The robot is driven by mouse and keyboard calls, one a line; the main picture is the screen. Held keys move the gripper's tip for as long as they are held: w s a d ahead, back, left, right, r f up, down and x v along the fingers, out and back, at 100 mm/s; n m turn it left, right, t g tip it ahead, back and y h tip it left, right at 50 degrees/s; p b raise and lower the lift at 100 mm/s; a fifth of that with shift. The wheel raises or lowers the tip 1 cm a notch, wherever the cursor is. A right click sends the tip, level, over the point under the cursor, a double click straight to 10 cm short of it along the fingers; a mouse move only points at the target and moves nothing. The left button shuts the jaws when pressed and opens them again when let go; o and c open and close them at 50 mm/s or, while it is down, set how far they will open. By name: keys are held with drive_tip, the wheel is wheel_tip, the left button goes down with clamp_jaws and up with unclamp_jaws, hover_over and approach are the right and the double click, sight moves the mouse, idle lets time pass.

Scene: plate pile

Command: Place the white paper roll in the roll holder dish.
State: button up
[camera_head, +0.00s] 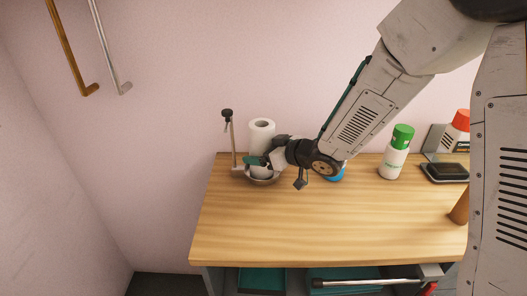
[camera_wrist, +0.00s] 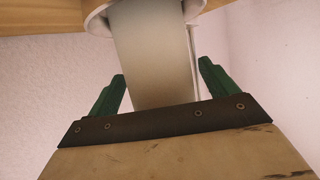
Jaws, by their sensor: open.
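The white paper roll (camera_head: 262,133) stands upright in the roll holder dish (camera_head: 262,181) at the back left of the wooden table. The wrist view shows the roll (camera_wrist: 152,60) upside down, with its lower end inside the round rim of the dish (camera_wrist: 97,22). My gripper (camera_head: 258,161) is at the lower part of the roll, reaching in from the right. In the wrist view its green fingers (camera_wrist: 162,70) are open, one on each side of the roll, with gaps visible. The gripper hides part of the lower roll in the head view.
A thin post with a black knob (camera_head: 227,115) rises left of the roll. A white bottle with a green cap (camera_head: 394,160), a red-capped bottle (camera_head: 460,122) and a dark device (camera_head: 446,171) stand to the right. The front of the wooden table (camera_head: 300,228) is clear.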

drive_tip(key=shift+r, duration=0.2)
drive_tip(key=v, duration=1.2)
drive_tip(key=shift+w+d, duration=0.1)
